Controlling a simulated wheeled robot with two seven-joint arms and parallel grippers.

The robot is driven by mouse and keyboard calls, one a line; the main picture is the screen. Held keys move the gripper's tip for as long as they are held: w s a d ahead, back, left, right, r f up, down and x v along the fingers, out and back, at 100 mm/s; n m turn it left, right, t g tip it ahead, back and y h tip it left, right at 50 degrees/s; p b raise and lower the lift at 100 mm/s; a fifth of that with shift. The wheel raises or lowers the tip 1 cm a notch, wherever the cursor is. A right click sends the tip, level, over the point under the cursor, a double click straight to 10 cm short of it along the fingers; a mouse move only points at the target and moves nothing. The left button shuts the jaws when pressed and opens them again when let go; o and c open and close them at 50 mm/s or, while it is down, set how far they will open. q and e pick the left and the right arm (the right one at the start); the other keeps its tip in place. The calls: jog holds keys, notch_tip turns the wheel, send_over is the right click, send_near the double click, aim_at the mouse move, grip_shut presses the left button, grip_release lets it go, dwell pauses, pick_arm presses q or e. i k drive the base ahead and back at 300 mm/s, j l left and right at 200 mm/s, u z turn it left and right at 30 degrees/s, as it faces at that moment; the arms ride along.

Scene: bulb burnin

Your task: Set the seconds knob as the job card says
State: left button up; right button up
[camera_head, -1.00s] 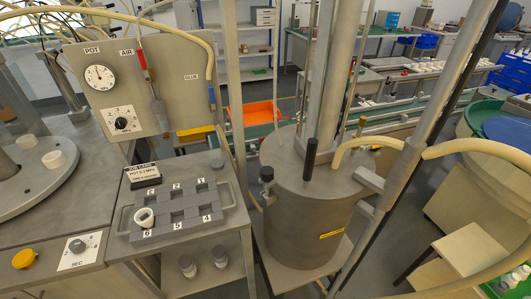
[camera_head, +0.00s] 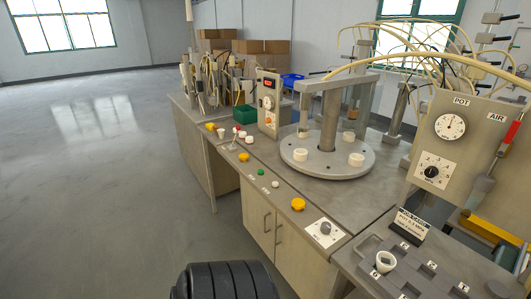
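The seconds knob (camera_head: 325,228) is a grey round knob on a white dial plate at the front right corner of the grey bench. Its pointer and scale marks are too small to read. The job card (camera_head: 410,226) is a black and white sign standing to the right of it, behind the numbered tray; its top lines mention POT, but the small print is not legible. Neither gripper shows in the head view, and nothing touches the knob.
A yellow button (camera_head: 298,204) sits left of the dial plate. A rotary table (camera_head: 328,165) with white cups stands behind. The panel with the pot gauge (camera_head: 450,126) and a second knob (camera_head: 432,172) is at right. Open floor lies left.

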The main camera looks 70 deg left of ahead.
aim_at(326, 227)
jog(key=u, duration=2.35)
